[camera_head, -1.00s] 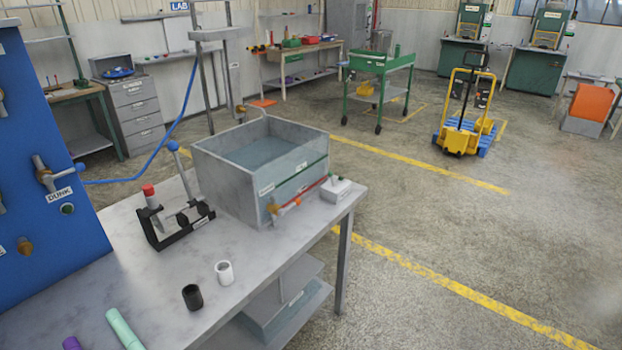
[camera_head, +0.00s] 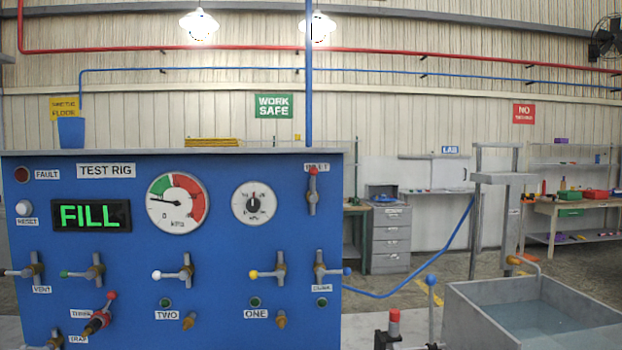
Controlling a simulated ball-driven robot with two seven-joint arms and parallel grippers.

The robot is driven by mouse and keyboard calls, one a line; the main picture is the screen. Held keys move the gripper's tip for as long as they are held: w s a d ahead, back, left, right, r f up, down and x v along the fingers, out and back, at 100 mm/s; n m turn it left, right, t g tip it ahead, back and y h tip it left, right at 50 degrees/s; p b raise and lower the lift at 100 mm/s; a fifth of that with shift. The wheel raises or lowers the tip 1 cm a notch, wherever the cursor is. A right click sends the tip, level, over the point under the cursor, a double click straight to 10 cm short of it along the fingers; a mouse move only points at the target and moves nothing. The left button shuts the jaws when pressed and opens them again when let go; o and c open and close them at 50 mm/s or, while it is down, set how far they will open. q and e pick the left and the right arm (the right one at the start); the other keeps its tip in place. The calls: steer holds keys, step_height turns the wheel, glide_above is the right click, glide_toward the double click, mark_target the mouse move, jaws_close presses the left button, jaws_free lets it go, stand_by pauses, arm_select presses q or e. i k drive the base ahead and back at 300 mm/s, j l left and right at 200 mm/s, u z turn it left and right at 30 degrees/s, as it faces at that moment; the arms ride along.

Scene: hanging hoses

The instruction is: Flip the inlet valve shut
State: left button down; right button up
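The inlet valve (camera_head: 312,192) is at the upper right corner of the blue test rig panel (camera_head: 225,240), under a label that is partly covered but ends in "LET". Its lever stands upright with the red tip at the top, in front of the label. The rig's display (camera_head: 91,215) reads "FILL" in green. The pressure gauge (camera_head: 177,203) has its needle on the left side, low on the scale. Neither of my grippers is in view.
Several other valves with coloured tips sit lower on the panel, such as a yellow-tipped one (camera_head: 268,273) and a blue-tipped one (camera_head: 328,271). A grey water tank (camera_head: 470,318) and a red-capped upright piece (camera_head: 394,328) stand at the lower right.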

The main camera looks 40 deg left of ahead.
mark_target(313, 171)
steer(key=u, duration=1.3)
